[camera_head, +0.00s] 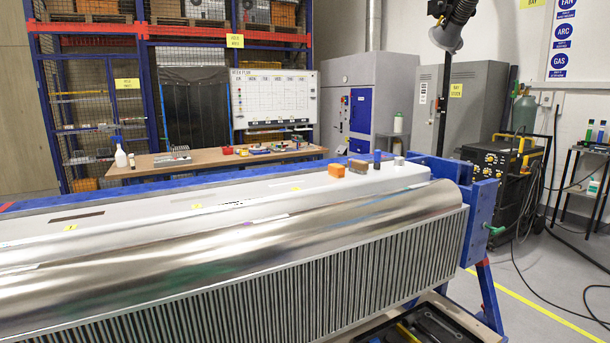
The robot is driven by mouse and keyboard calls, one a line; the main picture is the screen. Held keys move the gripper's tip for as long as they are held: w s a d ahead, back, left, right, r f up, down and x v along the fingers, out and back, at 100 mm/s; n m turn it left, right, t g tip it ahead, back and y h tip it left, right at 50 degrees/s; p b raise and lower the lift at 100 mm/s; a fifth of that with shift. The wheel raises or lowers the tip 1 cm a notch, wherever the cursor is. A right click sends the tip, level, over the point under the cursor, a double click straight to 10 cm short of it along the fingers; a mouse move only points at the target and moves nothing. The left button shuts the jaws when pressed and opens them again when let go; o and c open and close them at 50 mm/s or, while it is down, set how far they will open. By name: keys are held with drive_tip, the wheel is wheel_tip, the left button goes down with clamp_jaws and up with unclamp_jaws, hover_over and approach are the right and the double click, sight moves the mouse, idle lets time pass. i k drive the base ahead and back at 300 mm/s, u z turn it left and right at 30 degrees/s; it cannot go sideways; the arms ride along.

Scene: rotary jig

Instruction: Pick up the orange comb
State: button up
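A small orange piece (336,170) sits on top of the white beam (300,196) of the jig, near its right end. It is the only loose orange thing on the jig. It is too small for me to tell whether it has comb teeth. A brown block (359,166) is just to its right, then a blue upright piece (377,159) and a small grey piece (399,160). My gripper is not in view.
A long shiny metal cylinder (250,240) with grey ribbed slats (330,285) below lies in front of the beam. The jig's blue end frame (482,210) stands at right. A wooden bench (230,158) with tools is behind. A welding machine (500,175) and floor cables are at right.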

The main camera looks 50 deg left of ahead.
sight(337, 170)
drive_tip(key=u, duration=1.7)
